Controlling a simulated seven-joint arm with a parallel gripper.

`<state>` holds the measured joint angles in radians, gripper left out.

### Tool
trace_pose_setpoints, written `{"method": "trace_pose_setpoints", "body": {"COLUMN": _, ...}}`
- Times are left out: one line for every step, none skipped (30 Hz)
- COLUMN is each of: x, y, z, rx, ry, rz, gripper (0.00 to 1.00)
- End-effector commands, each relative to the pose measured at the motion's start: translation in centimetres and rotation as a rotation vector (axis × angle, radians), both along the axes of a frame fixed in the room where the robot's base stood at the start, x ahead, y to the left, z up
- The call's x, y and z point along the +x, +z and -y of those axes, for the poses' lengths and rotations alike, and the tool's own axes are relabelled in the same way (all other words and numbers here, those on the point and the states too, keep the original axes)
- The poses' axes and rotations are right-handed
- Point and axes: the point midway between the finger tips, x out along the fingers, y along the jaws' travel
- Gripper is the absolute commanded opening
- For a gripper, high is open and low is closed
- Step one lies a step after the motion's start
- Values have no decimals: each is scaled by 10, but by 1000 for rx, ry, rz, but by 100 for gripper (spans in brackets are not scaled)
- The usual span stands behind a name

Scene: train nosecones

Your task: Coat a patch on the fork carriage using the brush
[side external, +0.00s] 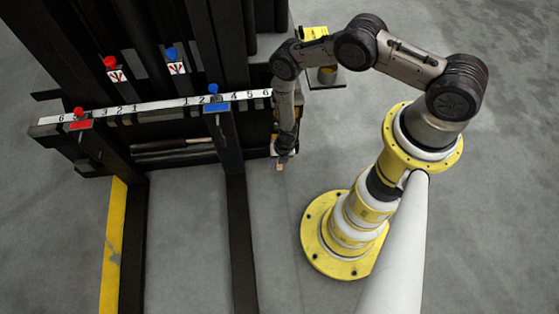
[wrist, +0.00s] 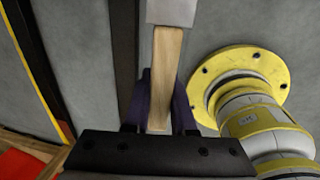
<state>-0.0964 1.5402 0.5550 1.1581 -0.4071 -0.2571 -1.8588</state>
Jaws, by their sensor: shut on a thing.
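My gripper (side external: 281,155) points down just right of the fork carriage's right end. In the wrist view my gripper (wrist: 160,112) is shut on the wooden handle of the brush (wrist: 165,75). A pale grey-white part of the brush shows at the top edge there; its far end is out of frame. Only a small bit of the brush (side external: 280,167) shows below my gripper in the side view. The black fork carriage (side external: 185,127) carries a white number scale (side external: 150,107). Whether any patch is coated cannot be told.
Two forks extend forward; the left has a yellow strip (side external: 114,235), the right (side external: 240,245) is black. Red (side external: 79,113) and blue (side external: 214,90) knobs sit on the scale. A can (side external: 327,75) stands on a small shelf behind my arm. Grey floor lies open in front.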

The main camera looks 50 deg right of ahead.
Motion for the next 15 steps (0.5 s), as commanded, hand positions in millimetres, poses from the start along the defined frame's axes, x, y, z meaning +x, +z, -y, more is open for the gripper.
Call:
{"method": "trace_pose_setpoints", "body": {"x": 4, "y": 1, "z": 2, "rx": 1, "ry": -1, "rz": 3, "gripper": 0}}
{"method": "trace_pose_setpoints", "body": {"x": 6, "y": 1, "z": 3, "rx": 1, "ry": -2, "rz": 3, "gripper": 0}}
{"method": "trace_pose_setpoints", "body": {"x": 8, "y": 1, "z": 6, "rx": 1, "ry": -3, "rz": 3, "gripper": 0}}
{"method": "trace_pose_setpoints", "body": {"x": 10, "y": 1, "z": 8, "rx": 0, "ry": -2, "rz": 3, "gripper": 0}}
{"method": "trace_pose_setpoints", "body": {"x": 12, "y": 1, "z": 10, "rx": 1, "ry": -2, "rz": 3, "gripper": 0}}
{"method": "trace_pose_setpoints", "body": {"x": 14, "y": 0, "z": 13, "rx": 0, "ry": -2, "rz": 3, "gripper": 0}}
{"method": "trace_pose_setpoints", "body": {"x": 17, "y": 0, "z": 15, "rx": 0, "ry": -3, "rz": 2, "gripper": 0}}
{"method": "trace_pose_setpoints", "body": {"x": 19, "y": 0, "z": 18, "rx": 0, "ry": -3, "rz": 4, "gripper": 0}}
{"method": "trace_pose_setpoints", "body": {"x": 22, "y": 1, "z": 21, "rx": 0, "ry": -3, "rz": 3, "gripper": 0}}
{"method": "trace_pose_setpoints", "body": {"x": 24, "y": 1, "z": 23, "rx": 0, "ry": -2, "rz": 3, "gripper": 0}}
{"method": "trace_pose_setpoints", "body": {"x": 26, "y": 0, "z": 25, "rx": 0, "ry": -3, "rz": 1, "gripper": 0}}
{"method": "trace_pose_setpoints", "body": {"x": 28, "y": 0, "z": 27, "rx": 0, "ry": -1, "rz": 1, "gripper": 0}}
{"method": "trace_pose_setpoints", "body": {"x": 30, "y": 0, "z": 29, "rx": 1, "ry": -2, "rz": 2, "gripper": 0}}
{"method": "trace_pose_setpoints", "body": {"x": 32, "y": 1, "z": 30, "rx": 2, "ry": -2, "rz": 3, "gripper": 0}}
{"method": "trace_pose_setpoints", "body": {"x": 34, "y": 0, "z": 33, "rx": 2, "ry": -2, "rz": 3, "gripper": 0}}
